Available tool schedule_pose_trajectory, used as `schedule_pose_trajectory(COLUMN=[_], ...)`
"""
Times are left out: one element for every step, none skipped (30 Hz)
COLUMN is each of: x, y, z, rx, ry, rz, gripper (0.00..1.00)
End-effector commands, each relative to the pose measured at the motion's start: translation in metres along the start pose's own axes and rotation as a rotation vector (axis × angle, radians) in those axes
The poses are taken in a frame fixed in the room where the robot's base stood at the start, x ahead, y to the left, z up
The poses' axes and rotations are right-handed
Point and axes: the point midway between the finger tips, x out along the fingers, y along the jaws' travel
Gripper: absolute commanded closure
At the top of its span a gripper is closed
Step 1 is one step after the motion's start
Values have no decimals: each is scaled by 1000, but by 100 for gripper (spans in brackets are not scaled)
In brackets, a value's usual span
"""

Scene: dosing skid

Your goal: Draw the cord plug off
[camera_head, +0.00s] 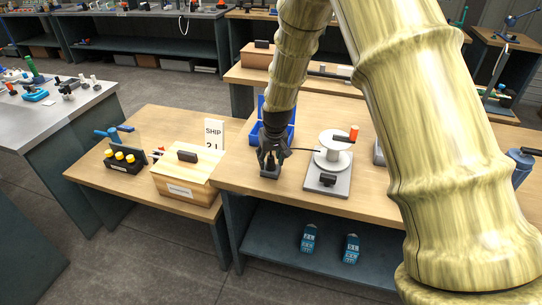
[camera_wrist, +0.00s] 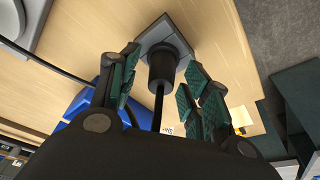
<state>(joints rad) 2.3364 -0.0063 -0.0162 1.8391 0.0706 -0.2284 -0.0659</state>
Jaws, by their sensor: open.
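The black cord plug (camera_wrist: 162,72) sits in a small grey socket block (camera_wrist: 153,34) on the wooden bench, with a thin dark stem or cord running from it toward my palm. My gripper (camera_wrist: 161,82) is open, with its green-padded fingers on either side of the plug. I see gaps between pads and plug. In the head view my gripper (camera_head: 269,163) points down over the socket block (camera_head: 269,173) and hides the plug. A black cord (camera_head: 305,150) runs from the white reel (camera_head: 333,150) toward my gripper.
The reel stands on a grey plate just right of my gripper. A blue bin (camera_head: 283,133) is close behind. A wooden box (camera_head: 188,172) and a SHIP sign (camera_head: 214,132) stand on the lower bench at left. The bench's front edge is close by.

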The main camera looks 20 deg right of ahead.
Motion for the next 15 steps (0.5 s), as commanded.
schedule_pose_trajectory(x=[-1, -1, -1, -1, -1, -1, -1, -1, -1, -1, -1, -1, -1, -1, -1], y=[0, 0, 0, 0, 0, 0, 0, 0, 0, 0, 0, 0, 0, 0, 0], z=[0, 0, 0, 0, 0, 0, 0, 0, 0, 0, 0, 0, 0, 0, 0], rx=[0, 0, 0, 0, 0, 0, 0, 0, 0, 0, 0, 0, 0, 0, 0], ry=[1, 1, 1, 1, 1, 1, 1, 1, 1, 1, 1, 1, 1, 1, 0], rz=[0, 0, 0, 0, 0, 0, 0, 0, 0, 0, 0, 0, 0, 0, 0], gripper=[53, 53, 53, 54, 60, 67, 73, 78, 85, 91, 96, 100, 100, 100, 100])
